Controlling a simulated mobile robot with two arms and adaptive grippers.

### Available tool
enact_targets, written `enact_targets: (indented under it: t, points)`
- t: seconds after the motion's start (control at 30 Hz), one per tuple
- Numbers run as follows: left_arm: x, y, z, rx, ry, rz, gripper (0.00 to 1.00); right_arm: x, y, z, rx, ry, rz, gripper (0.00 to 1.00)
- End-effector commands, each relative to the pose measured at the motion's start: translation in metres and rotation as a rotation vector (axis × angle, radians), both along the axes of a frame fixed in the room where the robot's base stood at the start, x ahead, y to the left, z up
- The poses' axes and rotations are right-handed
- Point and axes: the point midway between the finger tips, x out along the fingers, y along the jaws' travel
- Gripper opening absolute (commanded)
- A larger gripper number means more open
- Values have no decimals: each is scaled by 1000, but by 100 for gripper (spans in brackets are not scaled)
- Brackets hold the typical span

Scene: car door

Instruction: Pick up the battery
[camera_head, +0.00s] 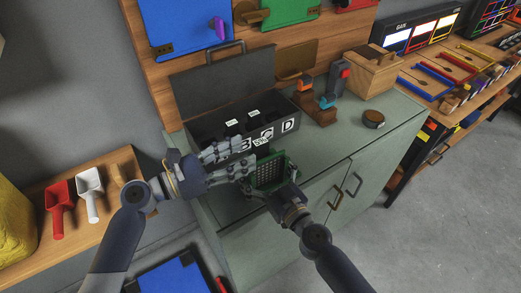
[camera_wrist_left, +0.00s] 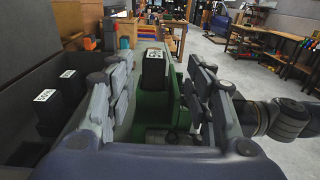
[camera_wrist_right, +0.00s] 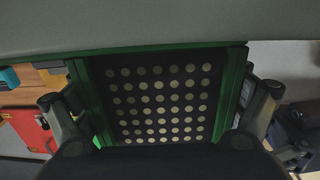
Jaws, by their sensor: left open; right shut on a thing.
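A green-framed device (camera_head: 265,172) with a dotted dark panel is held by my right gripper (camera_head: 269,182). The panel (camera_wrist_right: 160,100) fills the right wrist view, with the fingers at both sides. My left gripper (camera_head: 246,159) is open beside the device. In the left wrist view, a black battery (camera_wrist_left: 154,70) with a white label stands upright at the green device (camera_wrist_left: 150,130), between the spread fingers (camera_wrist_left: 160,78). I cannot tell whether they touch it. Other black labelled batteries (camera_wrist_left: 71,88) sit in the dark case.
The open dark case (camera_head: 279,127) with lettered compartments stands on the green cabinet (camera_head: 345,145). A small orange and grey tool stand (camera_head: 318,104), a wooden box (camera_head: 370,74) and a round dark item (camera_head: 373,119) are to its right. Scoops (camera_head: 61,209) lie at the left.

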Motion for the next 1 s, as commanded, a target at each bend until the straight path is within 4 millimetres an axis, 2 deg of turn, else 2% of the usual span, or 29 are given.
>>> enact_targets:
  t: [0.27,0.53,0.83,0.87,1.0]
  points:
    - [14,-19,2,1,-2,-1,48,0,-1,0,0,0,-2,53]
    - [38,-48,4,2,-1,-1,48,0,0,0,0,0,-1,53]
    - [41,-53,3,3,-1,-1,48,0,-1,0,0,0,-2,53]
    - [41,-53,3,3,-1,-1,44,0,-1,0,0,0,-2,53]
    - [41,-53,3,3,-1,0,12,0,-1,0,0,0,-1,53]
